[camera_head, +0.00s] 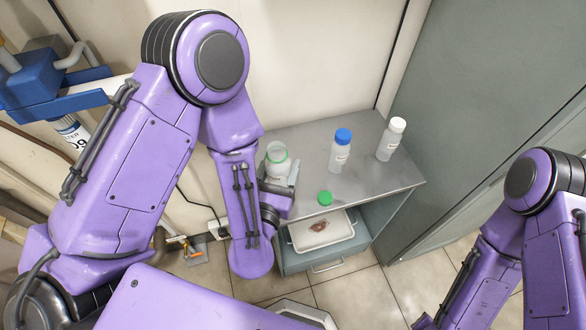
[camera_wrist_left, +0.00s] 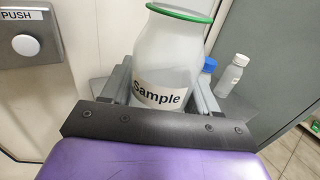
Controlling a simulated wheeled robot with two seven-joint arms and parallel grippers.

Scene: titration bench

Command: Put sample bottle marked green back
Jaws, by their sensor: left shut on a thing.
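The sample bottle marked green (camera_head: 277,160) is a clear, wide bottle with a green ring at its open mouth. It is upright at the left side of the grey bench top (camera_head: 375,180). In the left wrist view, the bottle (camera_wrist_left: 168,55) shows its "Sample" label. My left gripper (camera_wrist_left: 162,88) is shut on its body, with one finger on each side. Whether its base touches the bench top is hidden. My right gripper is out of view.
A blue-capped bottle (camera_head: 341,150) and a white-capped bottle (camera_head: 391,139) stand to the right on the bench top. A grey cabinet (camera_head: 480,80) bounds the right side. Bare bench top lies at the front right.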

